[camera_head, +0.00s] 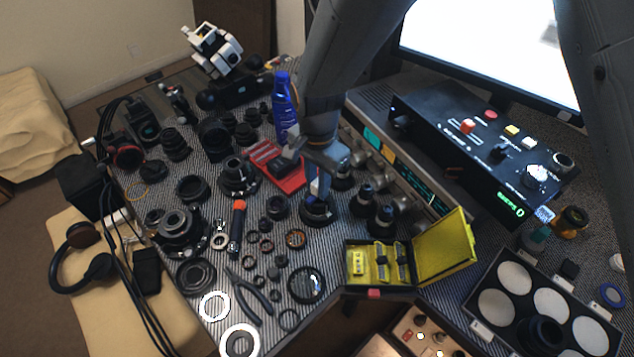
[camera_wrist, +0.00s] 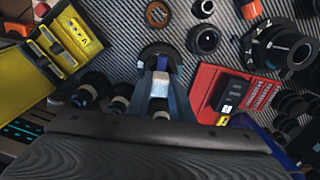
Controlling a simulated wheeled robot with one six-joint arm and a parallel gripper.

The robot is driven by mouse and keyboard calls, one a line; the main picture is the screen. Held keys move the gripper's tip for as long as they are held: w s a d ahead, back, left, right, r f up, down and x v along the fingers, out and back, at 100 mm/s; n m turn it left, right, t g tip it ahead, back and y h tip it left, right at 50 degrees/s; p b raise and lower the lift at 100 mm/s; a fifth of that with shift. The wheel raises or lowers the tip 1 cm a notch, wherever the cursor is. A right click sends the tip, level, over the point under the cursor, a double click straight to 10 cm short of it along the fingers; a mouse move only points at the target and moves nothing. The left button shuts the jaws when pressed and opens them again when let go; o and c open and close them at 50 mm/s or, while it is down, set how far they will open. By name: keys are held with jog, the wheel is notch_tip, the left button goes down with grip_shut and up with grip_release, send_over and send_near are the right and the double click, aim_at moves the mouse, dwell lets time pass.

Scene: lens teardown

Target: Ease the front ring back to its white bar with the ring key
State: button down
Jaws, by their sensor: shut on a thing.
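My gripper (camera_head: 318,178) points down over a dark round lens part (camera_head: 317,213) on the striped mat. Its fingers (camera_wrist: 162,90) are shut on a small blue and pale tool, which I take for the ring key (camera_wrist: 162,66). The tool's lower end reaches the lens part, which also shows in the wrist view (camera_wrist: 152,49). Whether the tool touches the front ring or sits in its slots I cannot tell. The tool and fingers cover part of the ring. I cannot make out a white bar on it.
A red tray (camera_head: 291,183) stands close on the left of my gripper, with a blue bottle (camera_head: 283,105) behind. Dark lens barrels (camera_head: 381,220) stand close on the right. An open yellow case (camera_head: 445,248) lies at the front right. Loose rings and pliers (camera_head: 250,290) lie at the front left.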

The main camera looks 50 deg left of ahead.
jog(key=shift+r+p, duration=1.15)
jog(key=shift+r, duration=0.3)
jog(key=shift+r+p, duration=1.3)
jog(key=shift+r, duration=0.25)
jog(key=shift+s+f, duration=0.1)
